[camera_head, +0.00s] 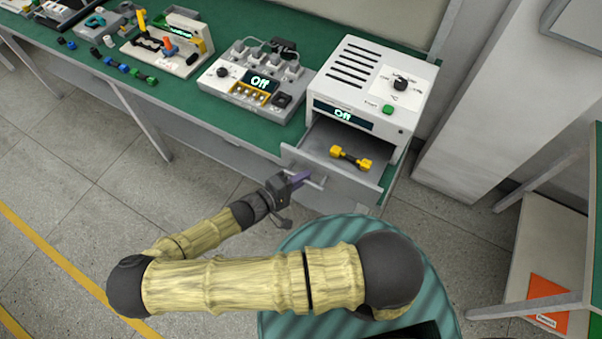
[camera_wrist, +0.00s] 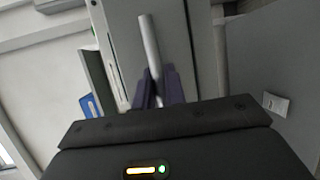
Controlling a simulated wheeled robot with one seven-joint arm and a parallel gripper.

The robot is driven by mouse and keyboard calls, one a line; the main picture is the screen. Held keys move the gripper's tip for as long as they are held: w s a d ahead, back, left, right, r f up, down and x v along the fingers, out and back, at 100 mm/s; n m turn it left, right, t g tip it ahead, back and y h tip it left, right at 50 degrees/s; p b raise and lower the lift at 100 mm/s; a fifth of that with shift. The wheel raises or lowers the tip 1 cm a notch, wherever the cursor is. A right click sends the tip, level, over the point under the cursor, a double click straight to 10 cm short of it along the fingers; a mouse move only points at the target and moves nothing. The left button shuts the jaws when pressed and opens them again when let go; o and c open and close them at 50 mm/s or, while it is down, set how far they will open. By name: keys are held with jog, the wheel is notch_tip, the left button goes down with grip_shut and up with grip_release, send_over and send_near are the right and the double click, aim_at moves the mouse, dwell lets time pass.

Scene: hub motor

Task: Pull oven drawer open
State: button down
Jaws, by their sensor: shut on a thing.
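The oven (camera_head: 372,95) is a white box with vents on top, a dial, a green button and a display reading "Off". Its drawer (camera_head: 366,180) is pulled out, with a yellow and black dumbbell-shaped part (camera_head: 350,158) lying inside. The drawer's bar handle (camera_head: 318,182) is on its front; it also shows in the wrist view as a pale rod (camera_wrist: 149,45). My gripper (camera_head: 300,178) is at the left part of the handle. In the wrist view its purple fingers (camera_wrist: 158,85) are shut around the rod.
Several small coloured parts and fixtures lie further left. A grey cabinet or wall panel (camera_head: 470,110) is right of the oven. A shelf with an orange sign (camera_head: 548,290) is at lower right.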

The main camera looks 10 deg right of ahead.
dwell(0.3)
jog(key=c, duration=1.5)
grip_release()
jog(key=shift+o, duration=0.2)
jog(key=shift+a, duration=0.1)
jog(key=b+v, duration=0.4)
jog(key=v, duration=1.3)
jog(key=shift+a, duration=0.2)
jog(key=shift+d, duration=0.1)
